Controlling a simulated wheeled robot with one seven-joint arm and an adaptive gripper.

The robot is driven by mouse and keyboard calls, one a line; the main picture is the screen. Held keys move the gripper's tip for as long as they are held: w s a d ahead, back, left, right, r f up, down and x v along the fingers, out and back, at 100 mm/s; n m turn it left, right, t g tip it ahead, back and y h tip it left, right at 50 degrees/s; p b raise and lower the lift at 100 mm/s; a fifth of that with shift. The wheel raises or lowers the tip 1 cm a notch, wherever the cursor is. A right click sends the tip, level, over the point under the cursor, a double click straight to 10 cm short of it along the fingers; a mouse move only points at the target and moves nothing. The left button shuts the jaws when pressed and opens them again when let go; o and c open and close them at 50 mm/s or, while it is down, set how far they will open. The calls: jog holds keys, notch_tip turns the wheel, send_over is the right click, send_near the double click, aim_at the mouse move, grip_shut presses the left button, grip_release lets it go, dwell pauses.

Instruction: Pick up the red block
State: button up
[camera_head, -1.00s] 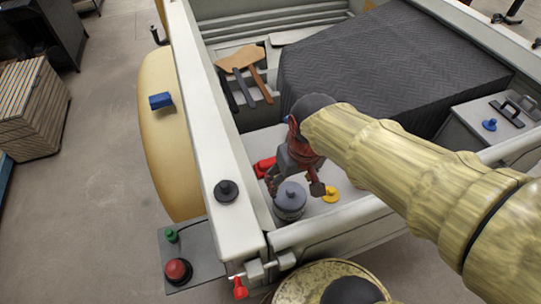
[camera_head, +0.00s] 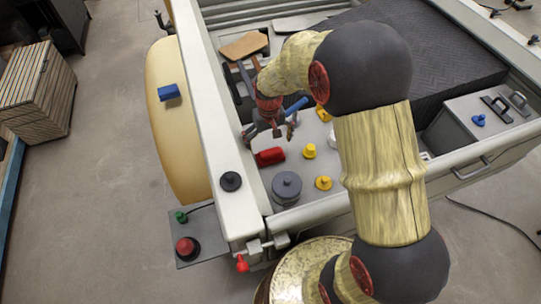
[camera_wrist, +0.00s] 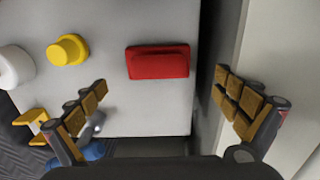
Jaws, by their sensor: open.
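My gripper (camera_head: 268,133) is open and empty, above and just behind the block in the head view. In the wrist view both fingers of my gripper (camera_wrist: 160,97) are spread wide, with the right one by the bed wall. Nothing touches the block that I can see.
A yellow knob (camera_head: 309,151), another yellow knob (camera_head: 323,183) and a grey weight (camera_head: 286,187) stand near the block. The left trailer wall (camera_head: 213,120) rises close beside it. A blue-handled tool (camera_head: 296,104) and a dark padded cover (camera_head: 400,45) lie behind.

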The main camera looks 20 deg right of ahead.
aim_at(270, 152)
notch_tip(270, 152, down, 6)
jog(key=shift+s+d+r, duration=0.15)
jog(key=shift+c, duration=1.3)
jog(key=c, duration=1)
